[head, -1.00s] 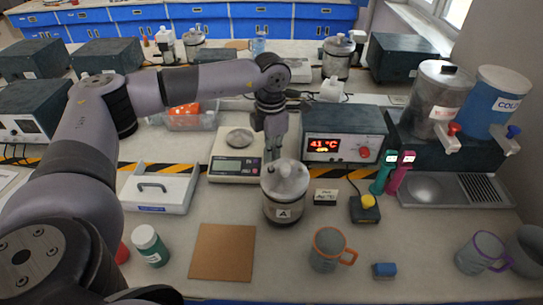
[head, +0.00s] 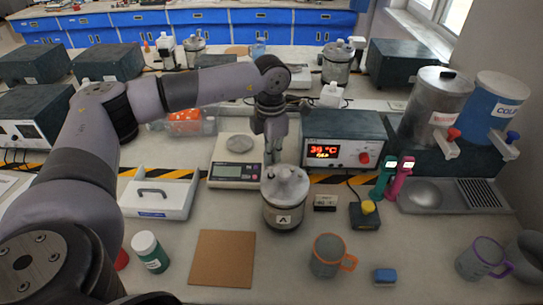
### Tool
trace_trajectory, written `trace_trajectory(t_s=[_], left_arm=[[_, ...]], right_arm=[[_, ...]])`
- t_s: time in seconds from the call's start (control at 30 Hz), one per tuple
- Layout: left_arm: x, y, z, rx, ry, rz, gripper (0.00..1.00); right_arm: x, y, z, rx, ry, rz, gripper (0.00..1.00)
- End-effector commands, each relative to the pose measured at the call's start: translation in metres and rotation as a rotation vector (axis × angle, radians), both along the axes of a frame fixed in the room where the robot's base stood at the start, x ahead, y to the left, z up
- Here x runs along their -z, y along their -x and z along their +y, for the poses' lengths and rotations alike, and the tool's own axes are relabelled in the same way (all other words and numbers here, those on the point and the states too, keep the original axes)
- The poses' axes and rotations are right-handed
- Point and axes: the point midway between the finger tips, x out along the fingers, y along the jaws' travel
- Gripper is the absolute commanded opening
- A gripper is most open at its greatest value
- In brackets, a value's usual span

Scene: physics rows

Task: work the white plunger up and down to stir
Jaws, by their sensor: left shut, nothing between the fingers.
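A metal calorimeter-like vessel marked A (head: 284,213) stands upright on the bench, with a pale lid. The white plunger (head: 286,171) sticks up from the lid as a short knob. My left gripper (head: 269,156) points down just behind and left of the plunger, between the vessel and the scale. It is shut and empty, and looks apart from the plunger. The vessel's inside is hidden. My right gripper is out of view.
A scale (head: 237,172) and a heater box reading about 39 °C (head: 343,139) stand behind the vessel. A white tray (head: 158,197), cork mat (head: 223,259), green-labelled bottle (head: 149,251), orange-rimmed mug (head: 327,256) and yellow-button box (head: 365,214) surround it.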

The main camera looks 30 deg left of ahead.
Motion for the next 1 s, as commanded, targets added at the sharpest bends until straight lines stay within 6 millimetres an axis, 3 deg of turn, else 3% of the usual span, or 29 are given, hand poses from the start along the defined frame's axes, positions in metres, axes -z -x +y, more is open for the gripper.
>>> trace_trajectory(t_s=[0.1,0.53,1.0], left_arm=[[-0.008,0.000,0.000,0.000,0.000,0.001,0.00],[-0.006,0.000,0.000,0.000,0.000,0.001,0.00],[0.016,0.000,0.000,0.000,0.000,0.001,0.00]], right_arm=[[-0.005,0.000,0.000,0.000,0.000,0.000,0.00],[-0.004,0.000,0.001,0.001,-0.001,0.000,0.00],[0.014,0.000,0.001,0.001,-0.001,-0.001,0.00]])
